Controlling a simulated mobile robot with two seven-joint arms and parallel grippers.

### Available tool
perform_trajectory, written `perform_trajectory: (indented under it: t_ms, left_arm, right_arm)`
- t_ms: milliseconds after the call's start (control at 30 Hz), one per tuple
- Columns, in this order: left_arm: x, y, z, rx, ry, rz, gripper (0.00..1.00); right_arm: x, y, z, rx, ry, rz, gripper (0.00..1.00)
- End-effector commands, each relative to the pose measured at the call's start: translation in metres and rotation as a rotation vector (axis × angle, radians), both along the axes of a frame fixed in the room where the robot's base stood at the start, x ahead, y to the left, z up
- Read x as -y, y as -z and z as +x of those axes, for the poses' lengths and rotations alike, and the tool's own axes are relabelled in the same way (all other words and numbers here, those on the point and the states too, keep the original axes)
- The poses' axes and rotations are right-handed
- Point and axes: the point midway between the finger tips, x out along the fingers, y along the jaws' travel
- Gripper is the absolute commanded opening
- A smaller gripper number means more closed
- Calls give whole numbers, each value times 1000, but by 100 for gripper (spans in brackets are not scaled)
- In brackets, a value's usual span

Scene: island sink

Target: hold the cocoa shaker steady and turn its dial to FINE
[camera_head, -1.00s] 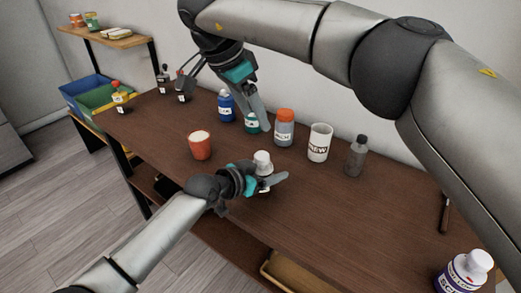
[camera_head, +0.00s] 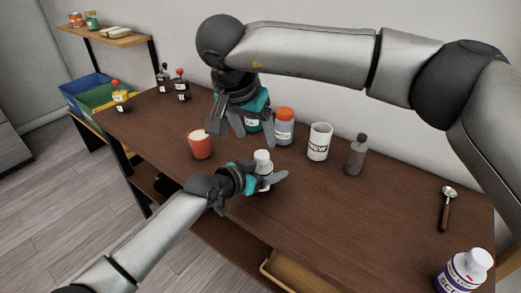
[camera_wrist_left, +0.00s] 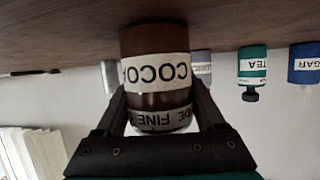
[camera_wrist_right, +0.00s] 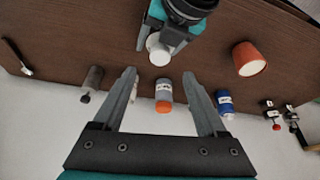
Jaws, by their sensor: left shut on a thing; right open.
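The cocoa shaker is a brown cylinder with a white COCOA label (camera_wrist_left: 157,72) in the left wrist view, where it looks upside down. A band with the word FINE (camera_wrist_left: 160,117) circles it near its top. Its white top (camera_head: 263,157) shows in the head view and in the right wrist view (camera_wrist_right: 158,52). My left gripper (camera_head: 268,182) is shut around the shaker from the side, at table level; its fingers hide part of the body. My right gripper (camera_head: 236,128) is open and empty, pointing down above and behind the shaker, not touching it.
An orange cup (camera_head: 200,146) stands left of the shaker. Behind are an orange-capped grey bottle (camera_head: 284,128), a white cup (camera_head: 319,142), a grey bottle (camera_head: 355,155) and a teal TEA bottle (camera_wrist_left: 252,66). A spoon (camera_head: 444,210) and a purple-labelled bottle (camera_head: 463,272) are at right.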

Motion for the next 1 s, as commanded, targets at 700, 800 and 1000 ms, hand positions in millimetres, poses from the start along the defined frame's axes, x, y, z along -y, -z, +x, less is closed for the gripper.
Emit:
perform_trajectory:
  t_ms: [700, 800, 1000]
  left_arm:
    - [0, 0, 0, -1, 0, 1, 9]
    - [0, 0, 0, -1, 0, 1, 9]
    - [0, 0, 0, -1, 0, 1, 9]
  right_arm:
    - [12, 69, 25, 0, 0, 0, 74]
    - [12, 69, 25, -1, 0, 0, 73]
    - [12, 69, 25, -1, 0, 0, 51]
